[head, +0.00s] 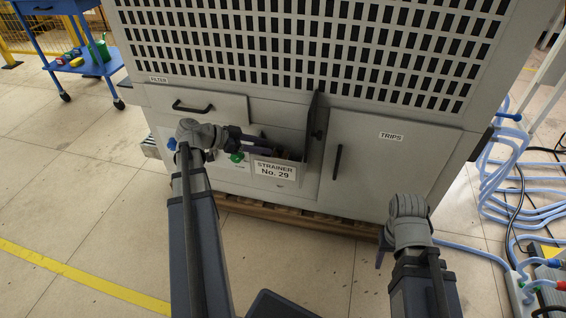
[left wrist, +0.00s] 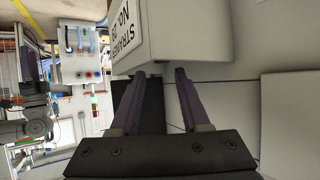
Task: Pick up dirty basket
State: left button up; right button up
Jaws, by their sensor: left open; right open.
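My left gripper (head: 262,143) is open at the strainer compartment of the grey machine, its fingers pointing right above the box labelled STRAINER No. 29 (head: 273,171). In the left wrist view the two dark fingers (left wrist: 160,72) stand apart with nothing gripped between them, close to the labelled box (left wrist: 190,35). A dark brownish shape (head: 287,154) shows in the opening behind the label. I cannot tell whether it is the dirty basket. My right gripper (head: 383,248) is low in front of the machine, mostly hidden by its own arm.
An upright door panel (head: 317,130) stands at the opening's right side. The TRIPS door (head: 388,165) is shut. A FILTER drawer (head: 200,103) is above left. A blue cart (head: 90,66) stands at far left. Blue hoses (head: 520,190) lie at right. Floor at left is clear.

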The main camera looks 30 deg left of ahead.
aim_at(278, 149)
pick_arm(q)
jog(key=shift+b+x, duration=1.7)
jog(key=shift+x, duration=2.05)
jog(key=shift+w+a, duration=0.1)
jog(key=shift+a, duration=0.1)
grip_shut()
